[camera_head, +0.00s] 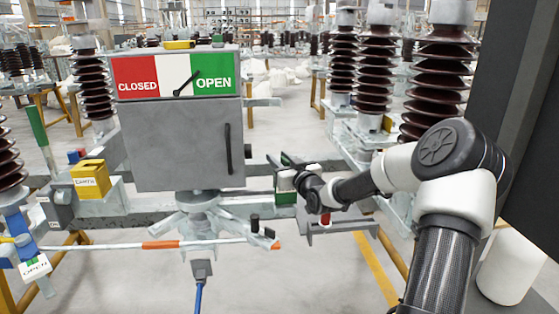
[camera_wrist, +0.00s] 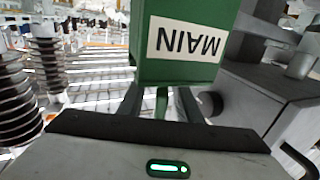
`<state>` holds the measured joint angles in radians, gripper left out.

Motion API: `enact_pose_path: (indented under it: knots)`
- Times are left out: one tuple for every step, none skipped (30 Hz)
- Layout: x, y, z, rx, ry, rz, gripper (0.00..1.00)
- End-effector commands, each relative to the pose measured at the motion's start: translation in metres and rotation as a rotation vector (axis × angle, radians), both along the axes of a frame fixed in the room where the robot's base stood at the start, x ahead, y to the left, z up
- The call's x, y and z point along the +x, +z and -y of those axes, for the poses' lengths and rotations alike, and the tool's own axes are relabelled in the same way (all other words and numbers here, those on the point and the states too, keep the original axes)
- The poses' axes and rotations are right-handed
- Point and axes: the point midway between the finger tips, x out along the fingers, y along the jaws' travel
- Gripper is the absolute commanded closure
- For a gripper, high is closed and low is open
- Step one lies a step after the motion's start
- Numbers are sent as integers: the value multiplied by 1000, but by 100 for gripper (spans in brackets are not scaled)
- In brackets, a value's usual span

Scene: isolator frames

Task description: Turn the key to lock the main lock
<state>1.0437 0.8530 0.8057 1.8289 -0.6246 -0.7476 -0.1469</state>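The main lock is a green block with a white label reading MAIN, upside down in the wrist view (camera_wrist: 185,40). In the head view the green block (camera_head: 286,198) sits at the right of the grey cabinet, mostly behind my gripper (camera_head: 288,181). In the wrist view my gripper's two dark fingers (camera_wrist: 161,100) reach toward the lower edge of the block and stand apart. A narrow green piece (camera_wrist: 161,103), perhaps the key, shows between them. The fingertips are hidden at the block, so I cannot tell whether they grip it.
The grey cabinet (camera_head: 188,140) has a pointer (camera_head: 186,84) slanting up toward the green OPEN field. A yellow lock box (camera_head: 90,180) is at left. A small shelf (camera_head: 340,225) with a red item (camera_head: 325,218) lies below my gripper. Brown insulators (camera_head: 445,80) stand behind my arm.

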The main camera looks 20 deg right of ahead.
Motion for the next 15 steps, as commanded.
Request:
enact_pose_path:
  knots:
    - [0, 0, 0, 0, 0, 0, 69]
    - [0, 0, 0, 0, 0, 0, 69]
    - [0, 0, 0, 0, 0, 0, 74]
    - [0, 0, 0, 0, 0, 0, 79]
    - [0, 0, 0, 0, 0, 0, 84]
    - [0, 0, 0, 0, 0, 0, 91]
    - [0, 0, 0, 0, 0, 0, 96]
    - [0, 0, 0, 0, 0, 0, 100]
    - [0, 0, 0, 0, 0, 0, 100]
    - [0, 0, 0, 0, 0, 0, 100]
    - [0, 0, 0, 0, 0, 0, 100]
    - [0, 0, 0, 0, -1, 0, 100]
    - [0, -1, 0, 0, -5, 0, 100]
    - [0, -2, -1, -1, -13, 0, 100]
    - [0, -3, -2, -3, -29, 1, 100]
